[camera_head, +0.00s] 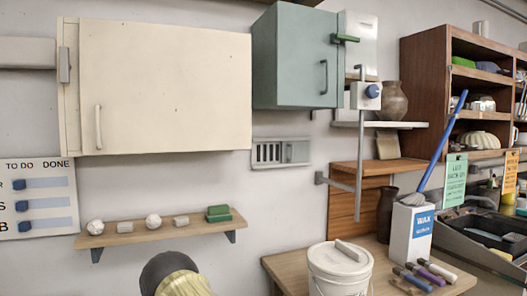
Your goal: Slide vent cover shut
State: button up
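A small grey vent (268,153) is set on the wall, below the gap between the cream cabinet and the green cabinet. Dark upright slots show in its left part. A plain grey sliding cover (299,152) with a small upright handle sits over its right part, so the slots at left are uncovered. Nothing touches the vent. My gripper is not in view.
A cream cabinet (175,85) and a green cabinet (292,60) hang above. A wall shelf (160,234) holds small objects at lower left. A white lidded bucket (340,272) stands below right. A dark rounded form with a pale ribbed part rises at bottom centre-left. Wall around the vent is clear.

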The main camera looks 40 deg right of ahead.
aim_at(298, 153)
jog(key=k, duration=1.1)
jog(key=z, duration=1.25)
jog(key=i, duration=0.5)
jog(key=z, duration=0.05)
